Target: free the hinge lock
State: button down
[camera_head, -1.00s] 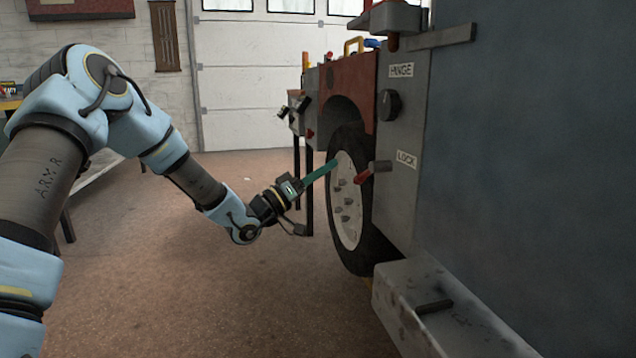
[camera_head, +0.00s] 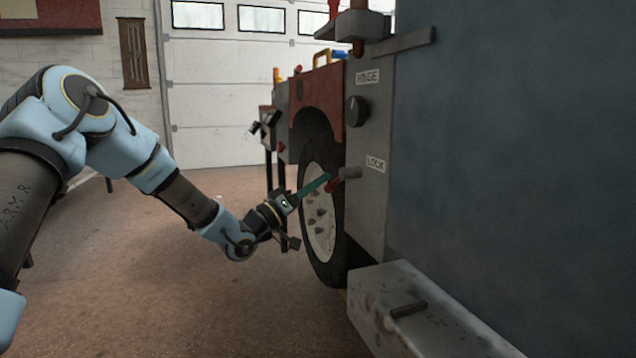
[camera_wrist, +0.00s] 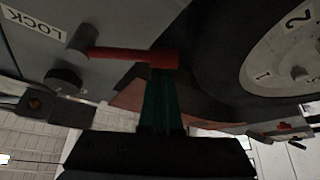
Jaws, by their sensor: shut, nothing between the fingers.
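The hinge lock is a short lever with a red grip (camera_head: 335,183) and a grey pivot (camera_head: 350,173), beside the LOCK label (camera_head: 375,163) on the grey panel. In the wrist view the red lever (camera_wrist: 130,55) runs sideways from its grey pivot (camera_wrist: 78,40), near the LOCK label (camera_wrist: 32,20). My gripper (camera_head: 326,178) has green fingers, shut with nothing between them. In the wrist view the fingertips (camera_wrist: 162,75) meet or nearly meet the free end of the red lever; I cannot tell whether they touch.
A wheel (camera_head: 320,215) with a dark tyre stands just behind the lever. A black knob (camera_head: 356,111) sits above, under the HINGE label (camera_head: 368,77). A grey step (camera_head: 420,310) juts out below the panel. The floor (camera_head: 200,290) at left is open.

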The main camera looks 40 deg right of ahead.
jog(key=shift+n+p, duration=0.3)
jog(key=shift+s+a+f+n, duration=0.1)
jog(key=shift+s+f+n, duration=0.05)
jog(key=shift+f+n, duration=0.15)
jog(key=shift+f+n+t+p, duration=0.1)
jog(key=shift+n+t+p, duration=0.3)
jog(key=shift+p, duration=0.2)
jog(key=s+a+f+n+t+y+p, duration=0.2)
jog(key=s+f+n+t+y+p, duration=0.1)
jog(key=n+p, duration=0.8)
jog(key=s+f+y+p, duration=0.1)
jog(key=s+y+p, duration=0.1)
jog(key=s, duration=0.1)
jog(key=shift+s+a+f+n, duration=0.3)
jog(key=shift+f, duration=0.1)
